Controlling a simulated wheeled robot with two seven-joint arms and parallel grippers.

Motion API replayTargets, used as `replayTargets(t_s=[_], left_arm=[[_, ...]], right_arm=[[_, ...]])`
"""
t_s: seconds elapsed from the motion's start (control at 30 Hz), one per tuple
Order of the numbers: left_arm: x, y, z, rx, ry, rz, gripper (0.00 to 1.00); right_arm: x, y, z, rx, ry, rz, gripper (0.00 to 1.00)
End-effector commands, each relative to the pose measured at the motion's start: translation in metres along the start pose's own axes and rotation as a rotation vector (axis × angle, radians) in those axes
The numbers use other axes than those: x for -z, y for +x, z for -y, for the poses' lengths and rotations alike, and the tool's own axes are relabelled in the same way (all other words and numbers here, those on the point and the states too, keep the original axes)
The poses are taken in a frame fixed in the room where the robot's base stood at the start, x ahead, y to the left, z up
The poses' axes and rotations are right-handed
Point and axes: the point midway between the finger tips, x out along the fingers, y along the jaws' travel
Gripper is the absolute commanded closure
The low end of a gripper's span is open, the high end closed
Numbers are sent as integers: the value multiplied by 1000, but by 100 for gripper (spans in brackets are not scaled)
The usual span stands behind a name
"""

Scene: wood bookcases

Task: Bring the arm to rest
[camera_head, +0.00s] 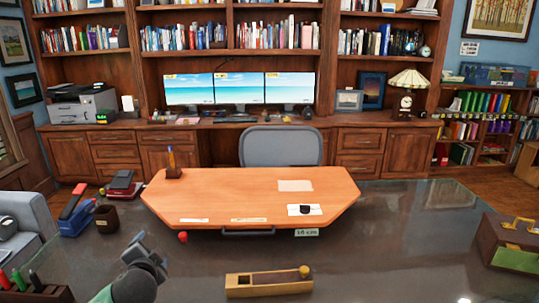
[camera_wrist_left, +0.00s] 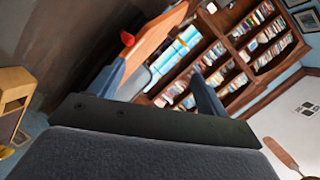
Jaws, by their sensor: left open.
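My left gripper (camera_head: 146,249) is at the lower left of the head view, raised over the dark glossy table. Its jaws are apart with nothing between them. In the left wrist view the two grey-blue fingers of my left gripper (camera_wrist_left: 163,88) stand well apart, and the view is strongly tilted. My left forearm shows as a dark joint and a green part at the bottom edge of the head view. My right arm and gripper are not in view.
The dark table (camera_head: 370,235) carries a wooden desk board (camera_head: 235,195), a small wooden box (camera_head: 268,284), a brown cup (camera_head: 107,219) and a red ball (camera_head: 183,237). A brown case (camera_head: 510,243) stands at the right. Bare tabletop lies around the small box.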

Motion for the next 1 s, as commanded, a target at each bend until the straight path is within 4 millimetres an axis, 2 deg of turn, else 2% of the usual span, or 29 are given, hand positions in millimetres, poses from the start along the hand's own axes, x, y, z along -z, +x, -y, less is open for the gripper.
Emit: replayTargets(t_s=[0.03,0.23,0.5,0.7,1.0], left_arm=[[-8,-7,-22,-60,-54,47,24],[-36,-40,-100,-274,-208,210,24],[-58,-96,-194,-525,-372,337,24],[-72,-138,-250,-650,-494,408,24],[-105,-206,-327,-786,-639,564,24]], right_arm=[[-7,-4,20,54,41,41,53],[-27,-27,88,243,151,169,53],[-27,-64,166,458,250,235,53],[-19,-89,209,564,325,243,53],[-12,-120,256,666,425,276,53]])
